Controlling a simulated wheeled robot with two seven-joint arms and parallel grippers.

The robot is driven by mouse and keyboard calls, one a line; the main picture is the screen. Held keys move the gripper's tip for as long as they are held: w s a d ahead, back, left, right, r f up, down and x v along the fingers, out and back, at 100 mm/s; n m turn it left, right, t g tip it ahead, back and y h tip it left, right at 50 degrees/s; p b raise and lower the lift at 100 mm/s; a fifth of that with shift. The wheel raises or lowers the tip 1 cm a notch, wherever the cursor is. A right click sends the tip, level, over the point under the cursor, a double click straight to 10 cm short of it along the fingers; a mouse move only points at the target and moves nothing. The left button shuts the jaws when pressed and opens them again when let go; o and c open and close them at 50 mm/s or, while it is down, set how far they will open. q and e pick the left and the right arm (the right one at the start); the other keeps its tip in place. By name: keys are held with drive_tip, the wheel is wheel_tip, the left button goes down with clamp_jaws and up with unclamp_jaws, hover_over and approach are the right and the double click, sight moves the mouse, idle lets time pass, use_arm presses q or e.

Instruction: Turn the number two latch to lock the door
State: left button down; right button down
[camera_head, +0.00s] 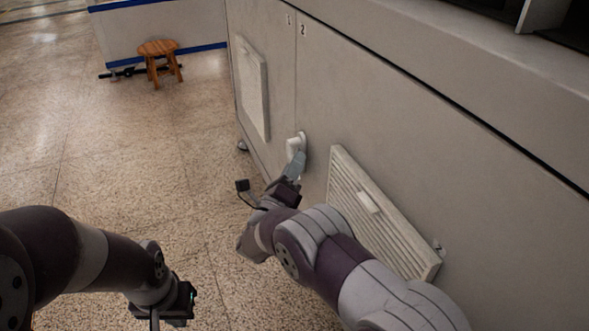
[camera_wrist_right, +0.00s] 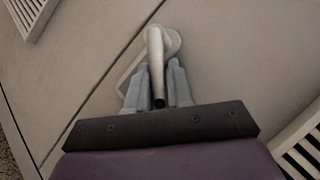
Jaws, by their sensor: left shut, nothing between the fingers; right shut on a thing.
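The grey cabinet door marked 2 (camera_head: 420,130) stands flush beside the door marked 1 (camera_head: 275,80), with a narrow seam between them. A pale latch (camera_head: 294,143) sits near that seam, left of the vented panel. In the right wrist view the latch handle (camera_wrist_right: 156,58) runs from a rounded base down between the fingers. My right gripper (camera_head: 297,162) is shut on this handle, and its fingers (camera_wrist_right: 158,85) lie on both sides of it. My left gripper (camera_head: 165,315) is low at the bottom of the head view, away from the cabinet. Its fingers are mostly cut off by the frame edge.
A vented panel (camera_head: 350,190) with a small handle juts from door 2, close to my right forearm. Another vent (camera_head: 252,90) is on door 1. A wooden stool (camera_head: 160,60) stands far back. The speckled floor at left is clear.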

drive_tip(key=c, duration=1.1)
unclamp_jaws()
